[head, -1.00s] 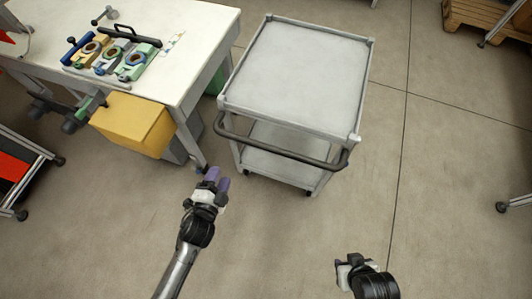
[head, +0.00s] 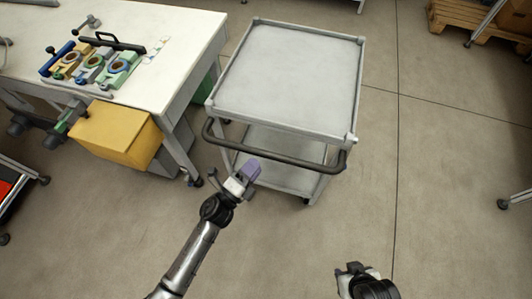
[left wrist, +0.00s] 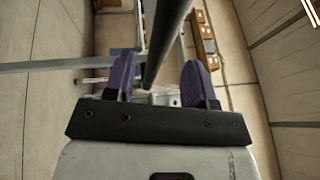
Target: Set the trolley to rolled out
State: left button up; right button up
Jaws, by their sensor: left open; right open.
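The trolley (head: 288,75) is a light grey cart with a flat, empty top and a lower shelf, standing beside the workbench. Its dark handle bar (head: 270,155) runs along the near side. My left gripper (head: 238,176) is open at the left part of the handle, just on its near side. In the left wrist view, the dark handle (left wrist: 166,35) runs between the two purple fingers of the open left gripper (left wrist: 158,82). I cannot tell whether either finger touches it. My right gripper (head: 352,270) is open and empty, low in the head view, away from the trolley.
A white workbench (head: 185,45) at the left carries a fixture with reels (head: 95,62) and a black handle. A yellow box (head: 115,130) is under its front edge. A wooden pallet (head: 480,22) lies at the far right. The floor right of the trolley is clear.

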aim_at(266, 153)
pick_arm(q)
jog(key=shift+b+x, duration=0.55)
jog(key=shift+x, duration=2.5)
jog(key=shift+c, duration=0.3)
grip_shut()
